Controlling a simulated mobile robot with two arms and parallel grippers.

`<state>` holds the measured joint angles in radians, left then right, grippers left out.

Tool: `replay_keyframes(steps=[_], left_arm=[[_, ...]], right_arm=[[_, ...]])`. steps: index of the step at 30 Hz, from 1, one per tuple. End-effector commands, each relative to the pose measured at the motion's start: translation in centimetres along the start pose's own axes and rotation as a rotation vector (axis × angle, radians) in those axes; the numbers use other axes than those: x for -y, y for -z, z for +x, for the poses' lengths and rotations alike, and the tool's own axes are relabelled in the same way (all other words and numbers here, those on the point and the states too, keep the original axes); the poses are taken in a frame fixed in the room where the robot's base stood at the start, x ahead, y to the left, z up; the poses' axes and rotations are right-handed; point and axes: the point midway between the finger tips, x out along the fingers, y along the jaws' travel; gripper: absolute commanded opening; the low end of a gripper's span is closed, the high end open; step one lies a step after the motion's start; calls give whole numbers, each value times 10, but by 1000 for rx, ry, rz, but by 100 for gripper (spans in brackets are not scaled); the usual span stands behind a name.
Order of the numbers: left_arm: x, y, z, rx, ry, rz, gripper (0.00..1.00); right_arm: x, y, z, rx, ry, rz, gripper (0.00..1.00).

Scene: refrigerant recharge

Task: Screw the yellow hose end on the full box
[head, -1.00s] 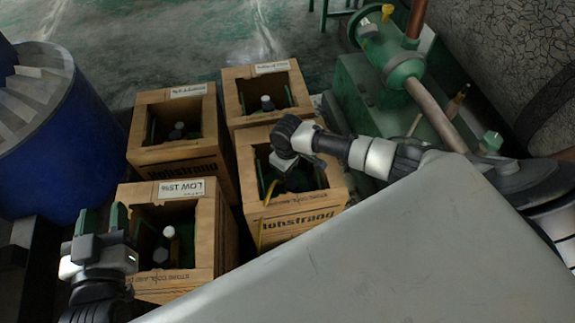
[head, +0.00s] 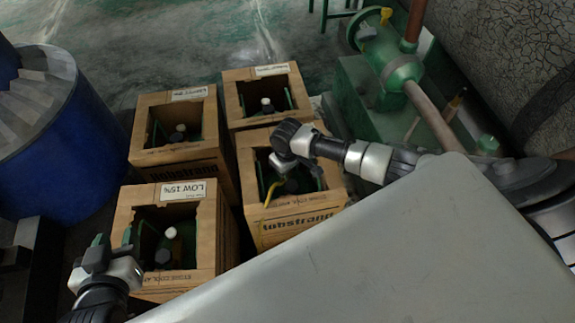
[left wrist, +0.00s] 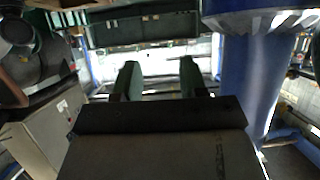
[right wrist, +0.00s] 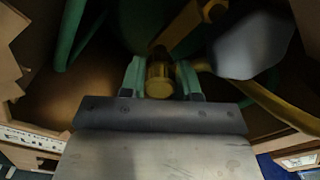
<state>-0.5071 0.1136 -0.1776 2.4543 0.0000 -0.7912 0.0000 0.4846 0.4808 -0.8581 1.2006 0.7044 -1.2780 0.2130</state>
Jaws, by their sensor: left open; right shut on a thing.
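My right gripper (right wrist: 160,80) is shut on the brass-yellow hose end (right wrist: 160,72). In the head view it reaches down into the front right wooden box (head: 300,222), and my wrist hides part of the inside. The yellow hose (head: 272,190) curves up inside this box; it also shows in the right wrist view (right wrist: 265,104). Whether the hose end touches a fitting below it, I cannot tell. My left gripper (head: 112,240) is open and empty at the left of the front left box (head: 205,240). Its spread fingers show in the left wrist view (left wrist: 160,80).
The front left box bears a "LOW 15%" label (head: 189,190). A blue drum (head: 65,150) stands at left, green machinery (head: 375,105) at right. A pale panel (head: 400,255) covers the front.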

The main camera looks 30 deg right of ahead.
Motion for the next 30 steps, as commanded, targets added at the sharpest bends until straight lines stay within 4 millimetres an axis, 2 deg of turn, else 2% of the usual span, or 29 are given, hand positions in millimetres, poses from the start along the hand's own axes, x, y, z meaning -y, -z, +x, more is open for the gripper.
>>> replay_keyframes(steps=[30], left_arm=[[7,-41,-19,312,19,-3,43]], right_arm=[[1,0,0,-2,1,128,9]])
